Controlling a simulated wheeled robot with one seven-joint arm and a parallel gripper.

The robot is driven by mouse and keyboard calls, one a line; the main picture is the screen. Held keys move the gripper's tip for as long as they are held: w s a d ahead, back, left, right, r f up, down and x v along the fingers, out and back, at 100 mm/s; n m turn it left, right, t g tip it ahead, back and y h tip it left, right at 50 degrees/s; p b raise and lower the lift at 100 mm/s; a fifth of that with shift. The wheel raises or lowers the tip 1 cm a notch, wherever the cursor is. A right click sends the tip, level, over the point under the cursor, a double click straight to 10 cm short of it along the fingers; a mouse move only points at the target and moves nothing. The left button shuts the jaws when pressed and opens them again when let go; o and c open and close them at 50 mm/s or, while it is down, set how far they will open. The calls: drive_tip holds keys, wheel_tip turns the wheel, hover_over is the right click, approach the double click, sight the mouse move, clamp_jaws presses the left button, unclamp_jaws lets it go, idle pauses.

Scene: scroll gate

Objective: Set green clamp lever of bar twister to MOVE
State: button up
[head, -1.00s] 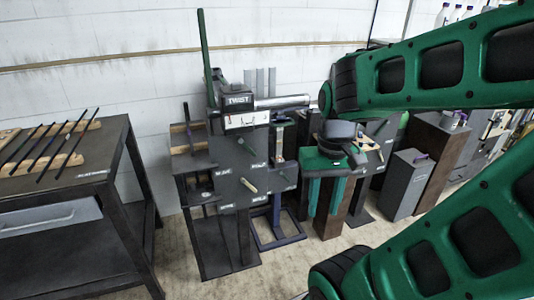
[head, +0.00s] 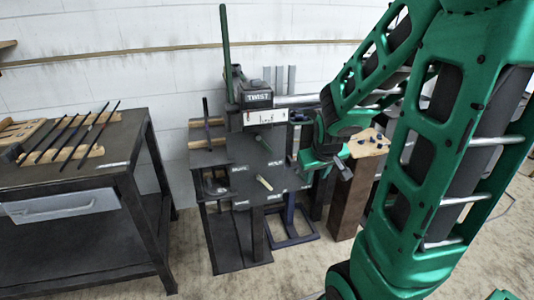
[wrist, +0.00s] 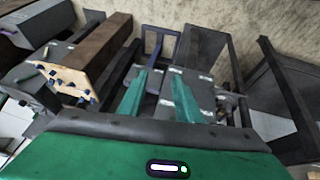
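The bar twister (head: 240,175) stands mid-picture in the head view, with a TWIST label on top and a dark panel with small white labels. A short green lever (head: 263,143) sticks out of the panel, with a pale lever (head: 264,183) below it. A tall green bar (head: 225,50) rises at its left; I cannot tell for certain which green part is the clamp lever. The label words are too small to read surely. My gripper (wrist: 158,95) is open and empty, its fingers towards the panel (wrist: 200,92) in the wrist view. In the head view it is right of the panel.
A dark table (head: 85,180) with a rack of rods stands left. Floor in front of the twister is clear.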

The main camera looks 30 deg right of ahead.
drive_tip(key=w+d+f+n+t+h, duration=0.1)
drive_tip(key=w+f+n+t, duration=0.25)
drive_tip(key=w, duration=0.75)
drive_tip(key=n+t, duration=0.3)
drive_tip(key=t, duration=0.6)
approach(267, 148)
drive_tip(key=shift+h, duration=0.4)
drive_tip(key=x, duration=0.8)
drive_tip(key=shift+a+f, duration=0.15)
drive_tip(key=shift+a, duration=0.1)
clamp_jaws()
